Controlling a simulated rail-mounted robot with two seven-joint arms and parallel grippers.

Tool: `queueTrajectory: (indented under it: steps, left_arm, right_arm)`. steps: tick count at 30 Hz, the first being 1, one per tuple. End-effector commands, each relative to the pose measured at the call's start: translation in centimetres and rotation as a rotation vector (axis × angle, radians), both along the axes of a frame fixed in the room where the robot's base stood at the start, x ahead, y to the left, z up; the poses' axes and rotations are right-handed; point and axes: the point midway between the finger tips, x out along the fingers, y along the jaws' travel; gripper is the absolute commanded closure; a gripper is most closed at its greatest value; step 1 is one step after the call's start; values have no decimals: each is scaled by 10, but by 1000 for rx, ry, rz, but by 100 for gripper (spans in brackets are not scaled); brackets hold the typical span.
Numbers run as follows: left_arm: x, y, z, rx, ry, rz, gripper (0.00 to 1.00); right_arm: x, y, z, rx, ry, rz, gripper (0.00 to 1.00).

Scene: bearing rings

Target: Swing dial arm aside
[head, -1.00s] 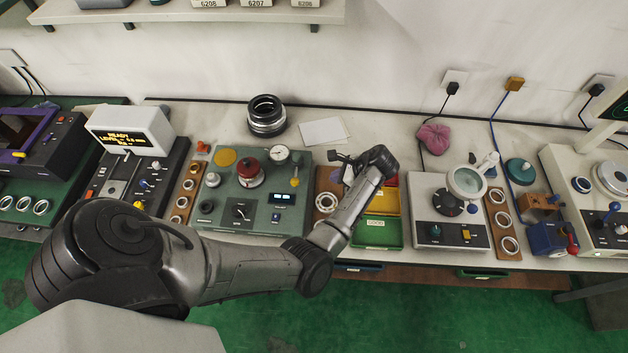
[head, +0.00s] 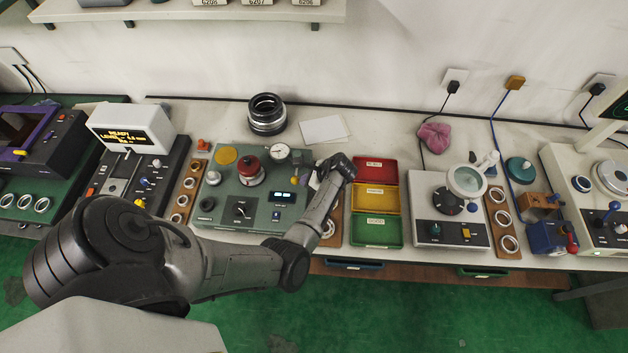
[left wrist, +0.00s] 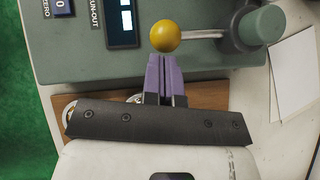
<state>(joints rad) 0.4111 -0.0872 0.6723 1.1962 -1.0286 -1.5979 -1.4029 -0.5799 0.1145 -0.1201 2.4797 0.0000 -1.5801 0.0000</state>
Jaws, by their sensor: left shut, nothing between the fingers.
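The green gauge station (head: 262,213) stands on the bench, with a red-topped spindle (head: 250,172) and a round white dial (head: 280,153). In the left wrist view a yellow ball (left wrist: 165,36) sits at the end of a thin metal lever (left wrist: 205,34), which runs to a green post (left wrist: 258,27). My left gripper (head: 314,182) is at the station's right side. Its purple fingers (left wrist: 165,63) are shut and empty, with their tips right at the ball; I cannot tell whether they touch it. In the head view my wrist covers part of this spot. My right gripper is not in view.
Red, yellow and green bins (head: 376,226) stand just right of my left wrist. A wooden ring board (head: 333,236) lies partly under it. A white paper (head: 325,130) and a black ring stack (head: 267,115) are behind. Bare bench lies around the paper.

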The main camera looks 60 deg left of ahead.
Motion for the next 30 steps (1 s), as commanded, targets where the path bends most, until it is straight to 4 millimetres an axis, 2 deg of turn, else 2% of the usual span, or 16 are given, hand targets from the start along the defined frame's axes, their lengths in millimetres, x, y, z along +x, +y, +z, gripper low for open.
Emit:
queueTrajectory:
  steps: [15,21,30]
  left_arm:
    - [-4,3,1,1,1,-6,100]
    - [-13,7,8,2,5,-95,100]
    - [-31,15,7,2,5,-284,100]
  right_arm:
    - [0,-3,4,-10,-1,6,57]
    - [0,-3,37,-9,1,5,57]
    - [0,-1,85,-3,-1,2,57]
